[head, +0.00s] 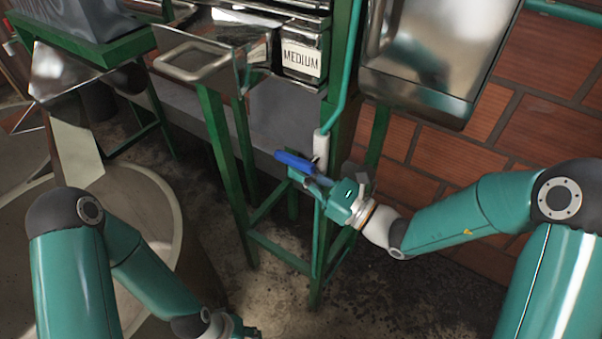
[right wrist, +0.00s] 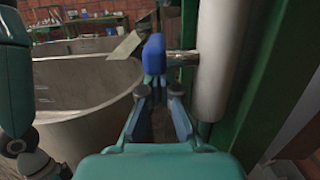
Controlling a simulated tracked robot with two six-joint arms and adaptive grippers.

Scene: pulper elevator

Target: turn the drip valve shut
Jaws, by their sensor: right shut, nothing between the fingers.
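The drip valve has a blue lever handle (head: 296,161) and a pale body (head: 321,146) on a thin green pipe beside a green post. The lever sticks out to the left, across the upright pipe. My right gripper (head: 318,181) is shut and empty, close to the lever at its lower right. In the right wrist view the blue handle (right wrist: 154,54) is just beyond my right fingertips (right wrist: 160,92), with a metal stem running to the pale body (right wrist: 209,62). I cannot tell whether they touch. My left gripper (head: 242,329) is low at the bottom edge, partly cut off; its jaws are unclear.
A green frame (head: 222,165) stands left of the valve, with metal trays and a "MEDIUM" label (head: 301,60) above. A brick wall (head: 450,160) is behind on the right. A large round tub (head: 140,210) is at left. The floor below the valve looks clear.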

